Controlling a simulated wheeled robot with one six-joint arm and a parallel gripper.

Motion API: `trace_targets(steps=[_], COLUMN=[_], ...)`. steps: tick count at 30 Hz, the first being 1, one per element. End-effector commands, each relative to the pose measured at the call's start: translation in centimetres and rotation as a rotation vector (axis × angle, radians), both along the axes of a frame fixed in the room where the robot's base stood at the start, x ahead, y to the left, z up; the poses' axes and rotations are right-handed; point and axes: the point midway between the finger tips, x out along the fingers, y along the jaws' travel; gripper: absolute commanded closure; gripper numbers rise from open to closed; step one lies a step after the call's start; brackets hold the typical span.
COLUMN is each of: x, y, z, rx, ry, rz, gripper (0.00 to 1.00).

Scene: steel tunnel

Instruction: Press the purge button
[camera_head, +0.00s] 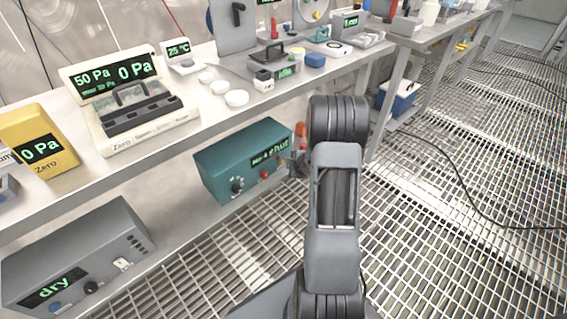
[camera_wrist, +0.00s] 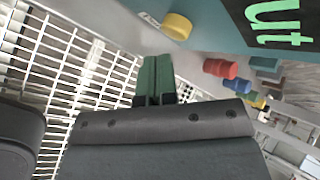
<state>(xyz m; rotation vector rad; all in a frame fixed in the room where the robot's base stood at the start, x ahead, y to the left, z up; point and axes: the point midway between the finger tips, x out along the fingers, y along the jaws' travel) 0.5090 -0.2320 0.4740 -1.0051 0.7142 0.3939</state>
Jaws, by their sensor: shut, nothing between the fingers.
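The teal box (camera_head: 225,158) stands on the lower shelf, with a green-lit display ending in "shut", a dark knob (camera_head: 237,185) and a red button (camera_head: 264,174) on its front. In the wrist view its display (camera_wrist: 280,22) shows close by at the top right. A round yellow button-like piece (camera_wrist: 177,25) sticks out at the top, with a small unreadable label beside it. No purge label is readable, so I cannot tell which is the purge button. My gripper (camera_wrist: 157,62) is shut and empty, with its green fingertips below the yellow piece and apart from it in the picture.
Red (camera_wrist: 220,68), blue and yellow pieces stick out right of my fingers. A grey box reading "dry" (camera_head: 75,262) stands at the lower left. The upper bench holds instruments and white dishes (camera_head: 236,98). The grating floor (camera_head: 440,220) on the right is mostly open, with a cable across it.

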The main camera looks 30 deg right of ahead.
Motion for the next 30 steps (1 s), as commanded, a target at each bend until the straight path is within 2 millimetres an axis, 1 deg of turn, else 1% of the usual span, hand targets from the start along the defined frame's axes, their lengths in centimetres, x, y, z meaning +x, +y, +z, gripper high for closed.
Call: trace_targets(steps=[7, 10, 22, 30], x=[0.0, -0.4, -4.0, -4.9], y=[0.0, -0.1, -0.8, -0.9], z=[0.0, -0.1, -0.1, 0.0], rx=[0.0, 0.0, 0.0, 0.001], ry=[0.0, 0.0, 0.0, 0.0], rz=[0.0, -0.001, -0.001, -0.001], gripper=[1.0, 1.0, 1.0, 1.0])
